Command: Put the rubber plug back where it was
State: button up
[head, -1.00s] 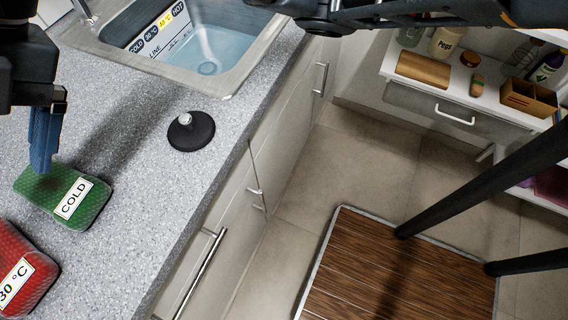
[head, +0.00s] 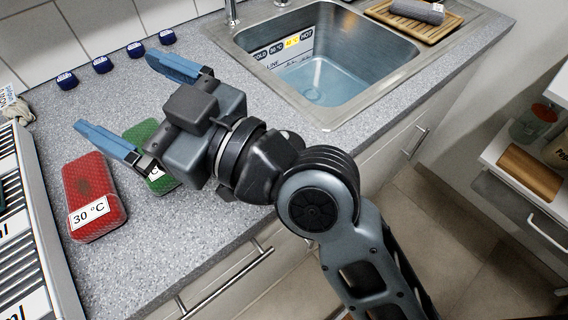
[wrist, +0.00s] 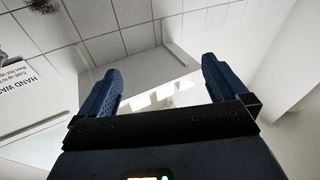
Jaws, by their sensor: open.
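My gripper (head: 115,90) is open and empty, held above the counter with its two blue fingers pointing left. In the wrist view my gripper (wrist: 158,80) shows nothing between its fingers. I cannot make out the rubber plug now. A second ago it stood on the counter by the sink's near corner, a black disc with a pale knob; my arm now covers about that place.
A red sponge-like block (head: 85,180) marked 30 °C lies left of a green block (head: 137,134), partly hidden by my gripper. Several dark blue caps (head: 101,64) stand along the wall. A striped rack (head: 45,255) stands at left.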

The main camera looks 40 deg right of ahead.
jog(key=s+d+f+m+h, duration=0.1)
jog(key=s+f, duration=0.1)
jog(key=f, duration=0.1)
jog(key=s+d+f+m+h, duration=0.2)
jog(key=f, duration=0.1)
jog(key=s+d+f+m+h, duration=0.1)
jog(key=s+f+m+h, duration=0.1)
jog(key=s, duration=0.1)
jog(key=shift+d+f, duration=0.4)
jog(key=s+d+f+g+h, duration=0.1)
jog(key=s+d+f, duration=0.1)
jog(key=s, duration=0.5)
jog(key=s+d+f+g+h, duration=0.1)
jog(key=s+d+f, duration=0.1)
jog(key=s+d, duration=0.3)
jog(key=s+d+f+m+g+h, duration=0.1)
jog(key=s+d, duration=0.3)
jog(key=s, duration=0.7)
jog(key=shift+d+f, duration=0.2)
jog(key=shift+f, duration=0.6)
jog(key=shift+s+d, duration=0.1)
